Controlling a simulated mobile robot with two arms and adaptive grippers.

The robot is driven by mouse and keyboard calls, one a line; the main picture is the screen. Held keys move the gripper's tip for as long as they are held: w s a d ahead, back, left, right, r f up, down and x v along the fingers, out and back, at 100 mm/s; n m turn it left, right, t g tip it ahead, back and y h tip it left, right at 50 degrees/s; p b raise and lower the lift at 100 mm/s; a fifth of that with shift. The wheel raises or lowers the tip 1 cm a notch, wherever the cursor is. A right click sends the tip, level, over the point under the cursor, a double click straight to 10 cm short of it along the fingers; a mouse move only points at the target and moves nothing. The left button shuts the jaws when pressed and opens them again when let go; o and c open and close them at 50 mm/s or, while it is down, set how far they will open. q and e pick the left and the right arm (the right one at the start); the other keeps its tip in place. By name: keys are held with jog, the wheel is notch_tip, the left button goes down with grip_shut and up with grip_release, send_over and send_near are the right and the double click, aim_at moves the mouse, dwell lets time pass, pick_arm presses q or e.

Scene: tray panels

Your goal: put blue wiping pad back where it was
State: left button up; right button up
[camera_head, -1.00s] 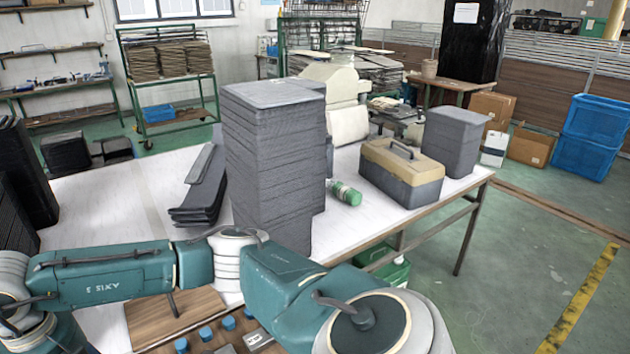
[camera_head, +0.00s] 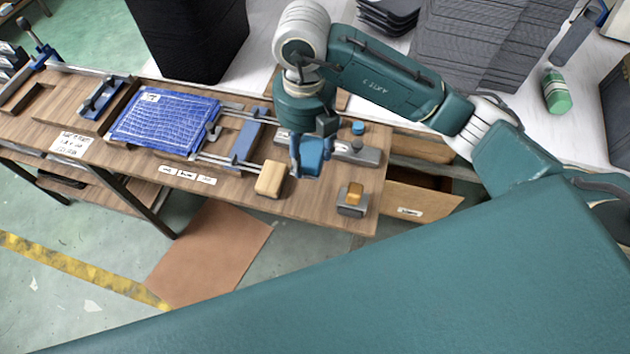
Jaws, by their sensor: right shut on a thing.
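My right gripper (camera_head: 310,168) comes in from the upper right and points down over the right part of the wooden workbench (camera_head: 222,178). It is shut on the blue wiping pad (camera_head: 312,152), a small blue block between its fingers. The fingers hide part of the pad. I cannot tell whether the pad touches the bench. My left gripper is not in view.
A beige block (camera_head: 270,179) and a metal block with an orange top (camera_head: 352,197) stand near the bench's front edge. A blue gridded panel (camera_head: 165,120) and metal rails lie left of the gripper.

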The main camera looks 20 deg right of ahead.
notch_tip(320, 180, down, 9)
jog(key=shift+s+d+f+p, duration=0.1)
jog(key=shift+d+f+p, duration=0.05)
jog(key=shift+p, duration=0.35)
jog(key=shift+f, duration=0.3)
notch_tip(320, 180, down, 4)
jog(key=shift+f+p, duration=0.15)
jog(key=shift+p, duration=0.2)
jog(key=shift+f, duration=0.1)
jog(key=o, duration=0.7)
jog(key=shift+f, duration=0.1)
jog(key=o, duration=0.4)
